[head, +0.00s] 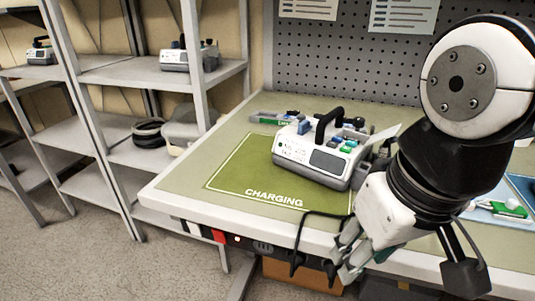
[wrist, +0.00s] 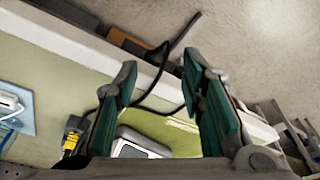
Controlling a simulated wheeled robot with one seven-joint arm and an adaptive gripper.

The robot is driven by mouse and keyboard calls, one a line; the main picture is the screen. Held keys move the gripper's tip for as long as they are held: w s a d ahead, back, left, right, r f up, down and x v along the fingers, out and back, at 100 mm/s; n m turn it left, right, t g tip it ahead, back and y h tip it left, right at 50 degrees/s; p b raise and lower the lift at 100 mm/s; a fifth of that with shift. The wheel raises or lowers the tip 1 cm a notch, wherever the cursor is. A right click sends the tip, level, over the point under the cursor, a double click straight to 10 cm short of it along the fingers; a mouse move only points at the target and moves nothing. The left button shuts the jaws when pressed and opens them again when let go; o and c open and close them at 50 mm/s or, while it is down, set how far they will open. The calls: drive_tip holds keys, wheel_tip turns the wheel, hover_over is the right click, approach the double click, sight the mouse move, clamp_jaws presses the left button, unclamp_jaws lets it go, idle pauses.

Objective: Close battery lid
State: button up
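A white and grey infusion pump (head: 312,158) with a black handle and colored buttons stands on the green charging mat (head: 250,180) on the bench. A thin pale flap (head: 384,134) sticks out at the pump's right end; I cannot tell for certain whether it is the battery lid. My gripper (head: 350,255) hangs at the bench's front edge, in front of and below the pump, touching nothing I can make out. In the wrist view my gripper (wrist: 160,85) has its fingers wide apart with nothing between them. Part of the pump (wrist: 135,147) shows beyond the fingers' base.
A black cable (head: 300,235) hangs over the bench's front edge (head: 220,228). A blue tray (head: 520,190) with small items lies at the right. Shelves (head: 160,80) with other devices stand at the left. A pegboard (head: 340,65) backs the bench. The mat's left part is clear.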

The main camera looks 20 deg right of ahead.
drive_tip(key=w+d+r+m+y+p, duration=0.4)
drive_tip(key=w+d+r+m+p, duration=0.15)
drive_tip(key=w+r+p, duration=0.35)
drive_tip(key=w+d+r+m+t+y+p, duration=0.1)
drive_tip(key=d+r+m+t+p, duration=0.2)
drive_tip(key=d, duration=0.7)
drive_tip(key=w+d+r+m+t+y+p, duration=0.15)
drive_tip(key=d+p, duration=0.35)
drive_tip(key=d, duration=0.5)
drive_tip(key=b+x, duration=0.1)
drive_tip(key=x, duration=1.1)
drive_tip(key=shift+w+f+t+h, duration=0.15)
drive_tip(key=shift+f+t+h, duration=0.2)
drive_tip(key=shift+f, duration=0.05)
drive_tip(key=shift+d, duration=0.15)
drive_tip(key=shift+c, duration=0.6)
clamp_jaws()
